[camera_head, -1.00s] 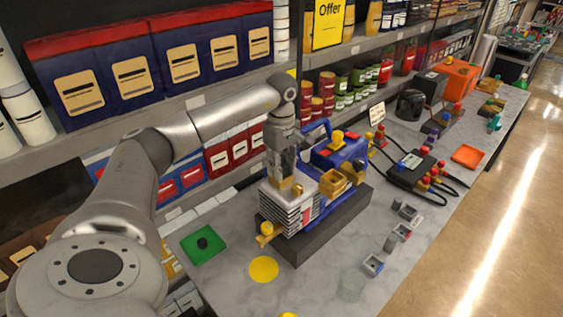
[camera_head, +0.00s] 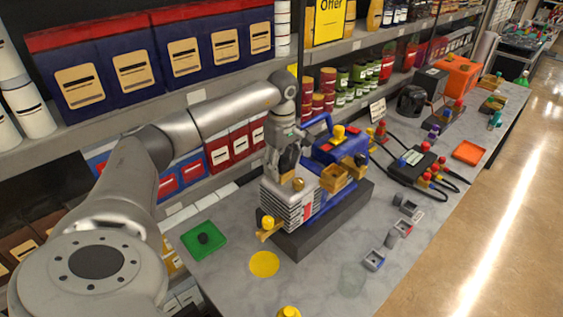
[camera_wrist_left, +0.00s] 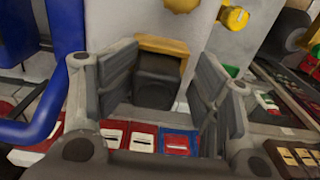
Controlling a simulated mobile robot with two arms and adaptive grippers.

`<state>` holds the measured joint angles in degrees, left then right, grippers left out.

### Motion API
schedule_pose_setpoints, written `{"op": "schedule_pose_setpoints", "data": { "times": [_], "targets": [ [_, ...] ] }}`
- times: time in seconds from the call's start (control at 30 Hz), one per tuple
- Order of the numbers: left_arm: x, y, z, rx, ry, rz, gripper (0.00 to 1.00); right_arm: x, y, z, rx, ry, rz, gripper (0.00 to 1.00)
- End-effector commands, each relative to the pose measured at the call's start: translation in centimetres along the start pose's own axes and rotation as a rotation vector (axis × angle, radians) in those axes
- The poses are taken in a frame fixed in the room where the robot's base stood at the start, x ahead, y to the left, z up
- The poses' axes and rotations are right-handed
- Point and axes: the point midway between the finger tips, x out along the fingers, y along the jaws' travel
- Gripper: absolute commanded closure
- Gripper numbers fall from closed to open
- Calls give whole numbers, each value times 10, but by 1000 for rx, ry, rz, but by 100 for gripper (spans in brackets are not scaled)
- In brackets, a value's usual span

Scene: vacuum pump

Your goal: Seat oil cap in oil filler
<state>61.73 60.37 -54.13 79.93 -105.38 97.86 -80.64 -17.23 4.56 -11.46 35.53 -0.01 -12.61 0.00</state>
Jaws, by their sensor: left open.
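My left gripper (camera_head: 287,166) is open over the near, ribbed end of the blue vacuum pump (camera_head: 342,160). In the left wrist view its two grey fingers (camera_wrist_left: 165,95) stand apart on either side of a dark, blocky piece (camera_wrist_left: 157,84), which looks like the oil cap. That piece stands against a tan, square-edged collar (camera_wrist_left: 162,46), seemingly the oil filler. I see gaps between the piece and the fingers. How deep it sits is hidden. My right gripper is not in view.
A green mat (camera_head: 191,247) with a dark knob (camera_head: 204,239) and a yellow disc (camera_head: 264,264) lie on the bench. A yellow-topped valve (camera_head: 268,224) juts from the pump's near end. Small grey boxes (camera_head: 374,260) and a gauge set (camera_head: 416,163) lie right. Shelves stand behind.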

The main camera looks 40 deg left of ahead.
Motion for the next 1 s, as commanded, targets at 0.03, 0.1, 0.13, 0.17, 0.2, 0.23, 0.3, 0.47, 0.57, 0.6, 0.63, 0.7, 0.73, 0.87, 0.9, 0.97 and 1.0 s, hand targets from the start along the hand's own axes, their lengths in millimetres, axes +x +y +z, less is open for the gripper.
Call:
{"op": "schedule_pose_setpoints", "data": {
  "times": [0.03,0.1,0.13,0.17,0.2,0.23,0.3,0.47,0.57,0.6,0.63,0.7,0.73,0.87,0.9,0.97,1.0],
  "targets": [
    [6,-3,3,5,-3,-14,47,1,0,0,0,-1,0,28],
    [6,-3,2,6,-3,-14,47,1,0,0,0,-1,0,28],
    [6,-3,2,5,-3,-15,47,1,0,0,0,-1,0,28],
    [5,-3,2,5,-3,-14,47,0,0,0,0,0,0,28],
    [5,-3,2,5,-3,-14,47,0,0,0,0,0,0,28],
    [4,-3,2,5,-3,-14,47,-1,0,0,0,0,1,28],
    [-1,-2,2,5,-3,-13,47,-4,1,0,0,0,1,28],
    [-17,0,2,4,-2,-4,47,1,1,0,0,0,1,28],
    [-37,0,1,4,0,-1,47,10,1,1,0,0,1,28],
    [-46,1,1,3,0,1,47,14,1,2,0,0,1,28],
    [-52,1,1,3,0,1,47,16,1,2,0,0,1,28],
    [-67,1,1,2,-1,2,47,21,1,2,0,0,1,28],
    [-72,1,1,2,-1,2,47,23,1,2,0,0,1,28],
    [-97,1,1,3,-1,2,47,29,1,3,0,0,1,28],
    [-104,1,1,2,-1,1,47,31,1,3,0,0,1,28],
    [-115,0,0,2,0,0,47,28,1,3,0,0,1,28],
    [-119,0,0,2,2,0,47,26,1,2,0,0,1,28]
  ]
}}
